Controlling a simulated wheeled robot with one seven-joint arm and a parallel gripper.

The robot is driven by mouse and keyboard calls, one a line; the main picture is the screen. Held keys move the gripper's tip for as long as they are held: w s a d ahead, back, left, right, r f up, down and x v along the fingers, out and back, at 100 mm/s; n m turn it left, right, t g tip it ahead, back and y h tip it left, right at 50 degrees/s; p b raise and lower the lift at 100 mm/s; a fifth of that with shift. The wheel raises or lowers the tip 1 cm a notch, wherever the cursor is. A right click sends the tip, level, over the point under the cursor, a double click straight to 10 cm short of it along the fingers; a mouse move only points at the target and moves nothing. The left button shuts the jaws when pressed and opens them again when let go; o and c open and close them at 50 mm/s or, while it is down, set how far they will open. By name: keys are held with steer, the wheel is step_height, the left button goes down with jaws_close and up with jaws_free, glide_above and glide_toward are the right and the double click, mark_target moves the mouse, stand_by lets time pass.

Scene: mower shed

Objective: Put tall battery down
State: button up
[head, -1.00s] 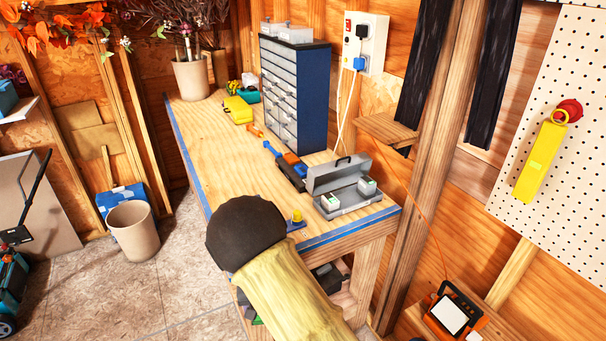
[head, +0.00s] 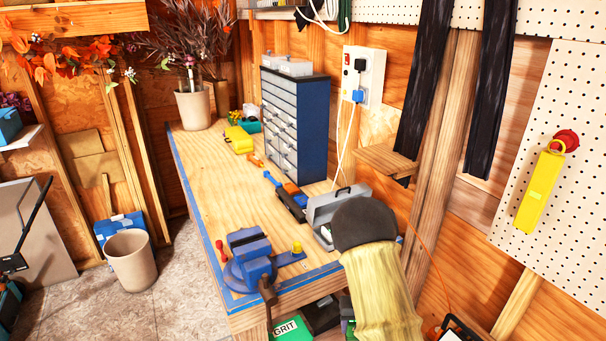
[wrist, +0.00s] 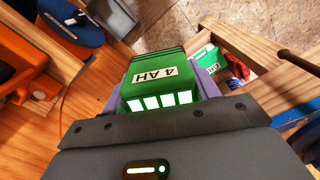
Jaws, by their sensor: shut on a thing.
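The tall battery (wrist: 158,72) is a green block with a white "4 AH" label and a row of lit white squares on its near end. My gripper (wrist: 160,92) is shut on it, with a pale purple finger on each side. The battery's underside is hidden, and I cannot tell whether it touches anything below.
On the bench stand a blue vise (head: 250,258), a grey toolbox (head: 322,210) partly behind my arm, and a blue drawer cabinet (head: 312,130). A green box marked "GRIT" (head: 290,328) lies below the bench. An orange-framed device (head: 455,330) sits low at right. In the wrist view an orange object (wrist: 25,95) is at left.

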steer(key=s+f, duration=0.4)
steer(key=f, duration=0.1)
steer(key=shift+s+f, duration=0.2)
steer(key=shift+f, duration=0.05)
steer(key=shift+s, duration=0.1)
